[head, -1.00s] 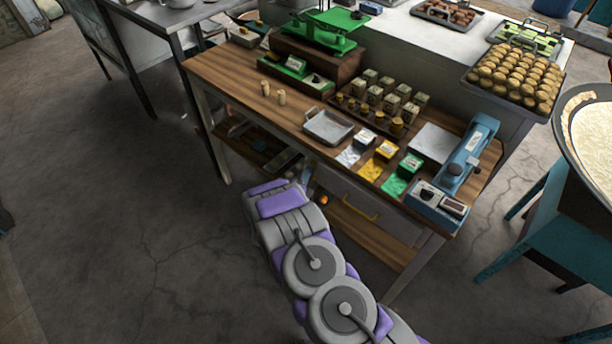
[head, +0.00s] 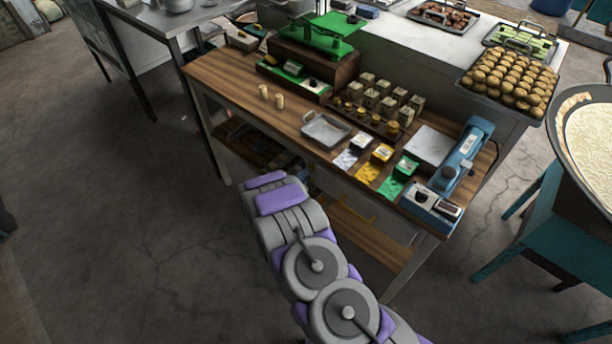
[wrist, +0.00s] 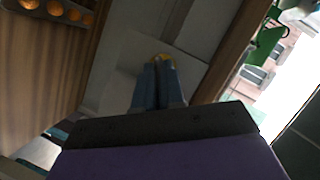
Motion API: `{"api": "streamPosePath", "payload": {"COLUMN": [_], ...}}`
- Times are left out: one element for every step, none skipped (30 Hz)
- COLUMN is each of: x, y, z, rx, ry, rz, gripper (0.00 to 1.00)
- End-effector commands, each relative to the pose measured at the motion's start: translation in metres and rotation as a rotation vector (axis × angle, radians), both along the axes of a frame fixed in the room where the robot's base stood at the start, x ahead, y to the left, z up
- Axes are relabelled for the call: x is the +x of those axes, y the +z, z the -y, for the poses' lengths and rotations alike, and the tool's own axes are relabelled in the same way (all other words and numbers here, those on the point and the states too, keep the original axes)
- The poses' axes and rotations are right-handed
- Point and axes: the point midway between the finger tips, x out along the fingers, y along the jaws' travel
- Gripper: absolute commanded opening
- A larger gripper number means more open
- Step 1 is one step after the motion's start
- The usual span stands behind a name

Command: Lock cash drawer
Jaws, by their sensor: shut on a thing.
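The cash drawer (head: 398,226) is a grey front under the right part of the wooden table, with a yellow pull (head: 362,212) on it, partly behind my arm. In the wrist view, my gripper (wrist: 160,70) has blue fingers close together against a pale panel. A small yellow thing (wrist: 164,57) shows at the fingertips, and the fingers are shut on it. I cannot tell whether it is a key or part of a handle. In the head view my own arm hides the gripper. No lock can be made out.
The wooden table (head: 225,82) carries a green scale (head: 322,35), a metal tray (head: 326,130), several jars and a blue device (head: 462,160). A lower shelf (head: 372,240) runs beneath. A large round pan (head: 592,135) stands at right. The floor at left is clear.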

Motion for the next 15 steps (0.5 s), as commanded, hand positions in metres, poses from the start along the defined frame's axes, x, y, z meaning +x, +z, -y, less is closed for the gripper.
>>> {"api": "streamPosePath", "payload": {"x": [-0.0003, -0.0003, -0.0004, -0.0002, 0.0, 0.0001, 0.0003, 0.0005, 0.001, 0.0012, 0.0016, 0.0017, 0.0018, 0.0017, 0.0019], "y": [0.0018, 0.0021, 0.0027, 0.0033, 0.004, 0.0045, 0.0049, 0.0052, 0.0058, 0.0063, 0.0066, 0.007, 0.0072, 0.007, 0.0072], "z": [-0.0044, -0.004, -0.003, -0.0025, -0.002, -0.0013, -0.0011, -0.0006, -0.0007, -0.0005, -0.0004, 0.0001, 0.0003, 0.0006, 0.0005], "rx": [-0.034, -0.056, -0.086, -0.108, -0.131, -0.16, -0.181, -0.202, -0.232, -0.254, -0.276, -0.307, -0.33, -0.353, -0.381], "ry": [0.011, 0.01, 0.008, 0.008, 0.008, 0.007, 0.007, 0.007, 0.007, 0.006, 0.006, 0.003, 0.004, 0.003, 0.002], "rz": [-0.031, -0.048, -0.07, -0.087, -0.103, -0.125, -0.143, -0.16, -0.182, -0.199, -0.215, -0.237, -0.254, -0.272, -0.295], "gripper": [0.0, 0.0, 0.0, 0.0, 0.0, 0.0, 0.0, 0.0, 0.0, 0.0, 0.0, 0.0, 0.0, 0.0, 0.0]}}
